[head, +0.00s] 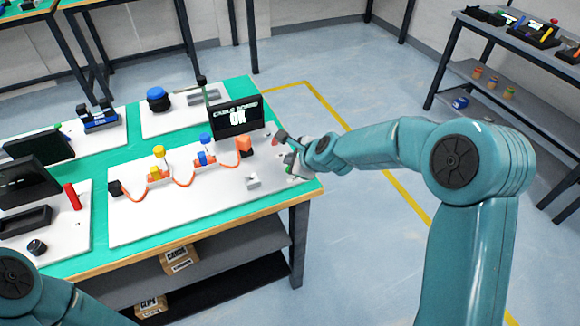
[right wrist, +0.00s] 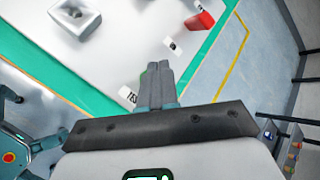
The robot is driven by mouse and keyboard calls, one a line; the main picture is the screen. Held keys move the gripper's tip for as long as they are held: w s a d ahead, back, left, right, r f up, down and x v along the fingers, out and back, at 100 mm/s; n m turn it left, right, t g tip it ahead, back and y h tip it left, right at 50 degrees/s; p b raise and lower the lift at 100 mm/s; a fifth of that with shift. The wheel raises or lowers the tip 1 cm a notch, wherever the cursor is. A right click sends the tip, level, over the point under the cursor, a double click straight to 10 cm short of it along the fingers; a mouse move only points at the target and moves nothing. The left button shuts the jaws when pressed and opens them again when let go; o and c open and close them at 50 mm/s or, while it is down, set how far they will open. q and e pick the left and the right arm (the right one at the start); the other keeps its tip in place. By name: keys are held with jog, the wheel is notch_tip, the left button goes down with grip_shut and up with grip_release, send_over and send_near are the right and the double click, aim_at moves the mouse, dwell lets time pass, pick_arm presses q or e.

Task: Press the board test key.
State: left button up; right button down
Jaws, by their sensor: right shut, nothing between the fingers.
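The white cable board (head: 205,205) lies on the green-topped table. Its black display (head: 237,116) reads "CABLE BOARD OK". My right gripper (head: 288,150) is at the board's right end, near the table corner. In the right wrist view its shut, empty fingers (right wrist: 157,82) point down over the board beside a partly covered label (right wrist: 127,95) that seems to start "TES". A sliver of green shows at the fingers' left edge. The test key itself is mostly hidden behind them, and I cannot tell whether they touch it. My left gripper is out of view.
An orange cable runs across the board through several coloured clips, ending at an orange block (head: 244,146). A grey-white bracket (right wrist: 78,17) stands near the fingers. A red part (right wrist: 200,21) sits by the board's edge. Floor right of the table is clear.

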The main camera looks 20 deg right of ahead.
notch_tip(320, 180, up, 5)
jog(key=p, duration=0.5)
jog(key=shift+r, duration=0.1)
dwell(0.7)
